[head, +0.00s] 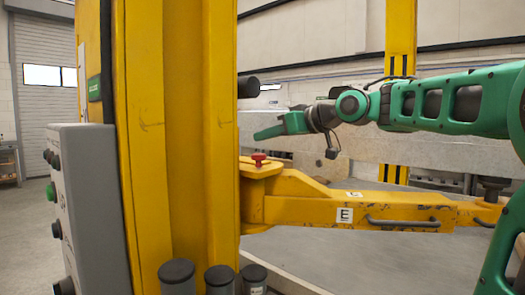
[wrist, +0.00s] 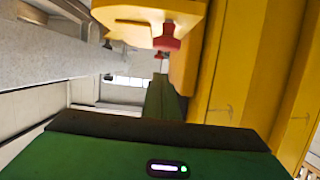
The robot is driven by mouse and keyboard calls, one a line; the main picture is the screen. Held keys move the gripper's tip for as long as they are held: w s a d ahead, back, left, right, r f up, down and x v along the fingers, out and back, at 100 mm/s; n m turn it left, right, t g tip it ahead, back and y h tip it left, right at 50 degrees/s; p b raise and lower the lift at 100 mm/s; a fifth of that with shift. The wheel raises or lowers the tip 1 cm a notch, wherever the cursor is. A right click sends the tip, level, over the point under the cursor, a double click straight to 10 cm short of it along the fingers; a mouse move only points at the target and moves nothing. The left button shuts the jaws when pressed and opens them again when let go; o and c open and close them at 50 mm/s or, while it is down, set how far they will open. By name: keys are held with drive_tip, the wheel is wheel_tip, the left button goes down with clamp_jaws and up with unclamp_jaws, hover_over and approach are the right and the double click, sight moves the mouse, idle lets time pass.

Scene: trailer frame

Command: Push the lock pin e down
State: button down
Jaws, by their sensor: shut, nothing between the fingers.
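The lock pin e (head: 258,158) has a red knob and stands up from the yellow hinge end of the lift arm (head: 290,209) marked E, beside the column. In the wrist view the red knob (wrist: 166,41) shows near the top, under the yellow plate (wrist: 150,10), with part of its stem visible. My gripper (head: 258,134) is green, shut and empty. In the head view it points left and appears a little above the knob, with a gap between them. In the wrist view the shut green fingers (wrist: 164,95) lie apart from the knob.
The yellow column (head: 180,140) stands just left of my gripper, with a grey control box (head: 88,205) on its side. Several dark-capped cylinders (head: 178,277) stand at its foot. A second yellow post (head: 400,40) is farther back. A dark handle bar (head: 402,222) is on the lift arm.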

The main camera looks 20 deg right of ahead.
drive_tip(key=v, duration=1)
drive_tip(key=shift+r, duration=0.25)
drive_tip(key=shift+d, duration=0.1)
drive_tip(key=shift+f, duration=0.1)
drive_tip(key=s+d+f+m+g+h, duration=0.2)
drive_tip(key=s+d+f+m+g, duration=0.1)
drive_tip(key=f, duration=0.9)
drive_tip(key=s+d+f+m+g+h, duration=0.2)
drive_tip(key=s+f+m+h, duration=0.1)
drive_tip(key=f, duration=0.9)
drive_tip(key=s+f+m+g+h, duration=0.1)
drive_tip(key=s+f+m+g, duration=0.4)
drive_tip(key=s+f, duration=1.3)
drive_tip(key=s+g, duration=0.3)
drive_tip(key=shift+s+d+g, duration=0.3)
drive_tip(key=shift+s+d, duration=0.05)
drive_tip(key=shift+s, duration=0.05)
